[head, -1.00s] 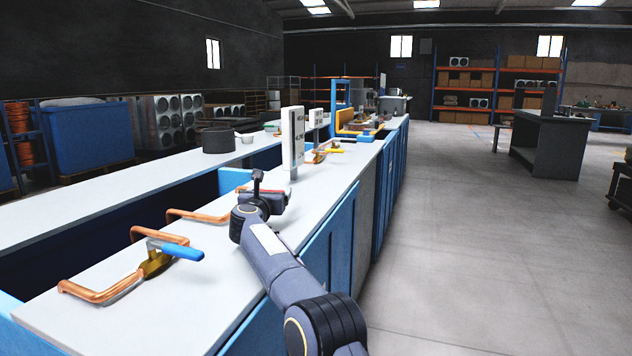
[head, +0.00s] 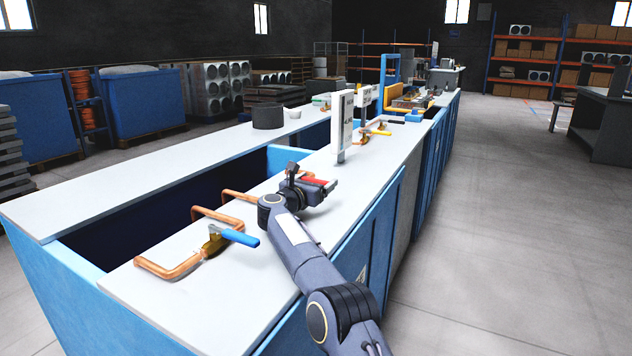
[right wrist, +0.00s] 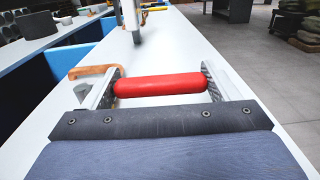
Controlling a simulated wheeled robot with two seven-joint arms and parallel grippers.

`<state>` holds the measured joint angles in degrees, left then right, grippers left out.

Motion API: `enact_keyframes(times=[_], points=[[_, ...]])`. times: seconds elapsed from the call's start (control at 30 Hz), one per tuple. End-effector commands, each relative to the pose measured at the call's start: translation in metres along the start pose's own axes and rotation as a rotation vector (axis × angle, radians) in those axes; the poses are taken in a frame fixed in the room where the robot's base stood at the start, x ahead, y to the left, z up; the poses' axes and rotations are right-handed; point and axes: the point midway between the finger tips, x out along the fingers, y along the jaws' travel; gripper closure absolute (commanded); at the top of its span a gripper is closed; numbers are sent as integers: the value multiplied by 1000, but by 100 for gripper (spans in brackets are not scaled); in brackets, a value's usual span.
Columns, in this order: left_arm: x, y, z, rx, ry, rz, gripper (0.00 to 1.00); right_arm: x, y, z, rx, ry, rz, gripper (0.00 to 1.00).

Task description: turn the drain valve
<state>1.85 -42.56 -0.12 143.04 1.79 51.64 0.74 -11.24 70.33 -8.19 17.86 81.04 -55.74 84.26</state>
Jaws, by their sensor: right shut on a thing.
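My right gripper (head: 318,184) is over the white worktop and shut on a red handle (head: 311,180). In the right wrist view the red handle (right wrist: 158,86) lies crosswise between the two fingers, one at each end. The valve body under it is hidden. A valve with a blue handle (head: 240,237) stands on a copper pipe (head: 168,270) nearer the front, apart from my gripper. Another valve with a yellow handle (head: 378,132) is farther along. I cannot tell by a label which is the drain valve. My left gripper is not in view.
An upright white gauge panel (head: 343,125) stands on the worktop (head: 225,305) just beyond my right gripper. A dark round pot (head: 268,116) is on the back counter. An open gap runs between the two counters. The floor (head: 480,240) to the right is clear.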

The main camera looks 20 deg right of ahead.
Motion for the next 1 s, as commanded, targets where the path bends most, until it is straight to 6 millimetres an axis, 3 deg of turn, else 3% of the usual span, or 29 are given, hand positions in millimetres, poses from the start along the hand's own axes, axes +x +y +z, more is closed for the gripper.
enact_keyframes(times=[0.03, 0.17, 0.47, 0.7, 0.83, 1.0], points=[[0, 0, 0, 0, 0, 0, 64, 0, -1, -2, -2, 2, -4, 16], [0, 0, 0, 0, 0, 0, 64, 0, -1, -2, -2, 2, -3, 0], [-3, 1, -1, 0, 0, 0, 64, 0, 0, 4, -1, 1, -1, 0], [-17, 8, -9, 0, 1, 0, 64, 0, -1, 36, 1, 2, -3, 0], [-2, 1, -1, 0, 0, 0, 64, -14, -8, 46, 0, 1, -1, 0], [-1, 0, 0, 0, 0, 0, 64, -35, -20, 78, 2, 0, -1, 0]])
